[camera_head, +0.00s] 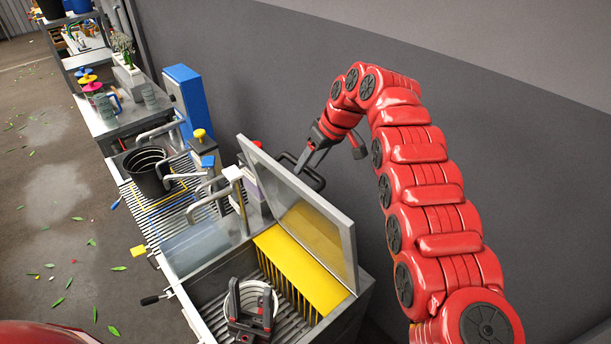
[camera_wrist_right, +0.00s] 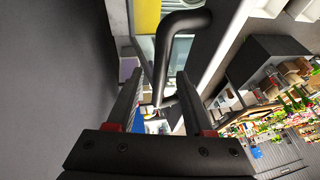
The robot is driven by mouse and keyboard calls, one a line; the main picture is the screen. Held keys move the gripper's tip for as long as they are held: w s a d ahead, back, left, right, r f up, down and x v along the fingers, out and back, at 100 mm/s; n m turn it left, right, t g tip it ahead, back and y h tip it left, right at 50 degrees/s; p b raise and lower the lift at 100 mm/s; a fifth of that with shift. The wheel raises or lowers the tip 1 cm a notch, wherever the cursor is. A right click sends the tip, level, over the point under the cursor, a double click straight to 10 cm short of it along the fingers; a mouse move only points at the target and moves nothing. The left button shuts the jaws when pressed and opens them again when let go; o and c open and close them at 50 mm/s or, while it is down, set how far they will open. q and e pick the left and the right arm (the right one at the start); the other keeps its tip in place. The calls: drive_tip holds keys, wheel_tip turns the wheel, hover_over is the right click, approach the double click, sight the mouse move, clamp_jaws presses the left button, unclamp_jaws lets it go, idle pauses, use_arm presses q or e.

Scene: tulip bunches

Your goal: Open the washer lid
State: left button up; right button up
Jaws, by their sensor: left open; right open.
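The washer lid (camera_head: 297,205) is a grey-framed panel with a clear pane, standing raised and tilted on the right side of the open washer (camera_head: 210,318). Its black bar handle (camera_head: 310,180) sticks out behind it. My right gripper (camera_head: 313,163) is at this handle, beyond the lid. In the right wrist view the handle (camera_wrist_right: 166,65) runs down between the two fingers of the open gripper (camera_wrist_right: 160,100); contact cannot be told. My left gripper (camera_head: 251,291) is open and shows over the washer's tub opening, in front of a pale ring.
A yellow panel (camera_head: 300,268) lines the tub's back. Left of the washer are a slatted rack with a black bucket (camera_head: 147,172), metal handles and a blue box (camera_head: 186,98). A grey wall stands close to my right arm. The floor at left is open, with scattered leaves.

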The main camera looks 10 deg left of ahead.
drive_tip(key=p+v, duration=0.4)
drive_tip(key=v, duration=1)
drive_tip(key=shift+r, duration=0.3)
